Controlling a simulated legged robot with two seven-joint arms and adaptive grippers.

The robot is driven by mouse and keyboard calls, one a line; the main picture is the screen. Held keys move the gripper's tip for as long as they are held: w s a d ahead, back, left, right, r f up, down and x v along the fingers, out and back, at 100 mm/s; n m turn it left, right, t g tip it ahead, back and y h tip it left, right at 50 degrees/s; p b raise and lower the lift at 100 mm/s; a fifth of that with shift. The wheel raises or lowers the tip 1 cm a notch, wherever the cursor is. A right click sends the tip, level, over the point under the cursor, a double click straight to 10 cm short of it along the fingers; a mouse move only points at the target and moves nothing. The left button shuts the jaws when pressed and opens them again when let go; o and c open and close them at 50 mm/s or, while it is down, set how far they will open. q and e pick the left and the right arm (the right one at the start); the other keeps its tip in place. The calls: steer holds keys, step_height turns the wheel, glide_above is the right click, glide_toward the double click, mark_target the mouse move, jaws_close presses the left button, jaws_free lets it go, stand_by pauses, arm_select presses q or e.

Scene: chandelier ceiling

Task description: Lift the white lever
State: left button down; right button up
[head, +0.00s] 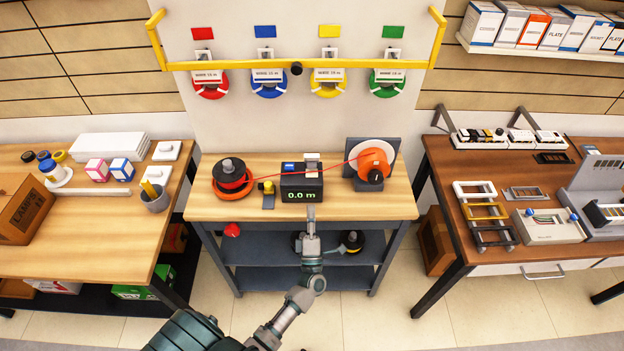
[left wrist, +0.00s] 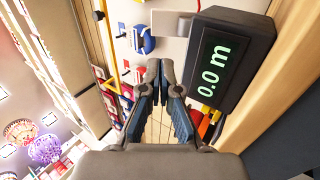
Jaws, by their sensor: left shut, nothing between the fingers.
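The black meter box (head: 301,187) stands on the middle workbench, its display reading 0.0 m. A small white lever (head: 311,158) sits at the top right of the box. In the left wrist view the meter box (left wrist: 232,60) appears turned sideways, with the white lever (left wrist: 172,21) jutting from its top. My left gripper (head: 311,212) is in front of the bench's front edge, below the display, apart from the box and lever. In the left wrist view its fingers (left wrist: 160,68) are shut and empty. My right gripper is in neither view.
A small yellow-topped tool (head: 268,192) stands beside the box. A yellow rail (head: 297,66) with coloured coils is behind.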

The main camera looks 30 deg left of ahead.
mark_target(312, 159)
arm_select(q)
steer(key=x, duration=0.4)
steer(key=p+x, duration=0.1)
steer(key=x, duration=0.3)
steer(key=p+x, duration=0.1)
steer(key=x, duration=0.4)
steer(key=shift+w+d+r, duration=0.1)
steer(key=shift+d+r, duration=0.05)
steer(key=shift+d, duration=0.2)
steer(key=shift+w+a, duration=0.25)
steer(key=shift+a, duration=0.1)
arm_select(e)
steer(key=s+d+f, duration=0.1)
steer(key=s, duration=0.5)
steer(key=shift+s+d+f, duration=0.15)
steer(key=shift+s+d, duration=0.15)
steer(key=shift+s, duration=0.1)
arm_select(q)
steer(key=shift+d+r+p, duration=0.2)
steer(key=shift+p, duration=0.25)
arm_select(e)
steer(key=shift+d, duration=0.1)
